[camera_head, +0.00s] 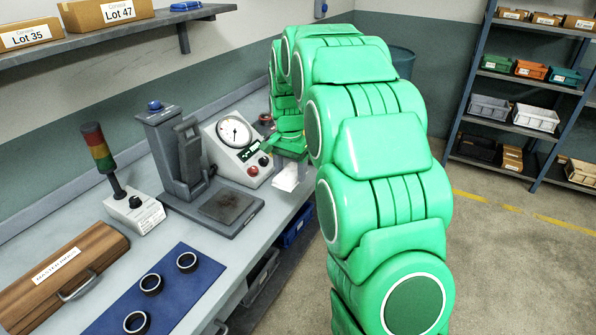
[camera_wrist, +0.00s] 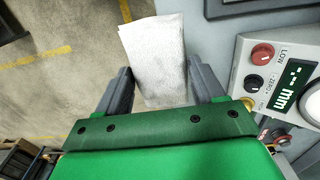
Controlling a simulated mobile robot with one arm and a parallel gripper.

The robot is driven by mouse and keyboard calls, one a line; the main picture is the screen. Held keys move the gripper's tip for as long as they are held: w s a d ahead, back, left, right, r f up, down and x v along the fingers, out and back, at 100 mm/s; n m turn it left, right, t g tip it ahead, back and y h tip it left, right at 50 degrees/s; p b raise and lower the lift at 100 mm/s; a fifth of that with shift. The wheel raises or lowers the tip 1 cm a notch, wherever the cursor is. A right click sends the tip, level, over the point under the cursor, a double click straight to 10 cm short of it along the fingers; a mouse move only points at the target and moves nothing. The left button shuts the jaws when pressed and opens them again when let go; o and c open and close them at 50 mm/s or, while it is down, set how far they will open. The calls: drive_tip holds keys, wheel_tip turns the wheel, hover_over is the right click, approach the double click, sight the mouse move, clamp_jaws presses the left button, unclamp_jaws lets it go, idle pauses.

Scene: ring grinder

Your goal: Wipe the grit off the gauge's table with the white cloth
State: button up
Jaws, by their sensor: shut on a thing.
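The white cloth (camera_wrist: 153,45) hangs between the two fingers of my gripper (camera_wrist: 160,72), which is shut on it. In the head view the cloth (camera_head: 287,178) shows at the bench's front edge, just right of the dial unit, with my gripper mostly hidden by my green arm. The grey gauge stand (camera_head: 178,155) stands on the bench to the left. Its flat dark table (camera_head: 230,206) bears a brownish patch of grit in the middle. The cloth is apart from this table, beyond it and to its right.
The dial unit (camera_head: 238,142) with knobs stands between the stand and my gripper. A signal tower (camera_head: 100,155), a wooden case (camera_head: 62,275) and a blue mat (camera_head: 190,290) with black rings are on the near bench. Open floor (camera_head: 500,250) lies to the right.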

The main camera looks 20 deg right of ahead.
approach(235, 196)
drive_tip(key=shift+a+f, duration=0.15)
drive_tip(key=shift+f, duration=2.7)
drive_tip(key=shift+s+a+f, duration=0.35)
drive_tip(key=shift+f, duration=0.2)
drive_tip(key=shift+c, duration=0.8)
drive_tip(key=shift+s+a+f, duration=0.1)
drive_tip(key=shift+s+a, duration=2.45)
drive_tip(key=shift+w+d, duration=2.55)
drive_tip(key=shift+w, duration=0.05)
drive_tip(key=shift+w+d, duration=0.3)
drive_tip(key=shift+d, duration=0.05)
drive_tip(key=shift+s+d, duration=0.15)
drive_tip(key=shift+s+a, duration=3)
drive_tip(key=shift+w+d, duration=3.05)
drive_tip(key=shift+w, duration=0.05)
wheel_tip(235, 196, up, 8)
drive_tip(key=shift+s, duration=0.1)
